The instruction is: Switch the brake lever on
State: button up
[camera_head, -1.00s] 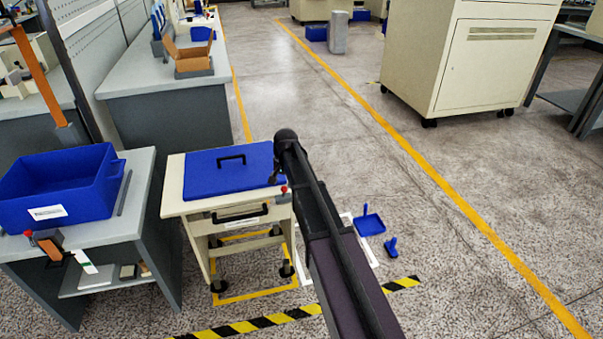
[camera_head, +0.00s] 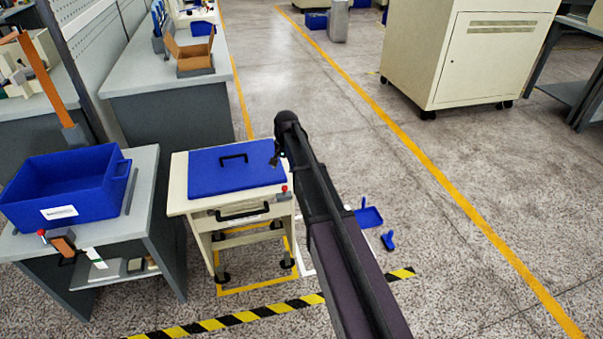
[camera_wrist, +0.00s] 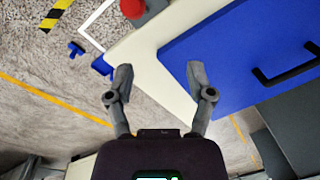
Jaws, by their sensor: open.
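The cream cart (camera_head: 178,196) with a blue lid (camera_head: 215,180) stands left of my arm in the head view. A red knob (camera_head: 284,189) is at its front right corner and appears to be the brake lever's end. In the wrist view, the red knob (camera_wrist: 132,8) is at the top edge, beyond the fingertips and partly cut off. My gripper (camera_wrist: 160,72) is open and empty above the cart's cream edge and the blue lid. In the head view my gripper (camera_head: 275,158) is small and mostly hidden by my arm. The lever's on or off position cannot be told.
A grey table (camera_head: 145,195) with a blue bin (camera_head: 95,200) and another red knob (camera_head: 42,233) stands left of the cart. A blue dustpan (camera_head: 369,217) and brush (camera_head: 388,240) lie on the floor to the right. Open floor extends further right.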

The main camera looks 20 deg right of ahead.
jog(key=shift+r+p, duration=3.1)
jog(key=shift+r, duration=0.35)
jog(key=s+r+n+p, duration=0.3)
jog(key=s+r+p, duration=0.1)
jog(key=s, duration=0.9)
jog(key=s+r+n+p, duration=0.2)
jog(key=s+r+p, duration=0.3)
jog(key=s, duration=0.8)
jog(key=shift+a+r+n+g+h, duration=0.15)
jog(key=shift+a+n+g+h, duration=0.15)
jog(key=shift+n+h, duration=0.1)
jog(key=s, duration=0.1)
jog(key=s+r+p, duration=0.1)
jog(key=s, duration=0.1)
jog(key=shift+n, duration=0.3)
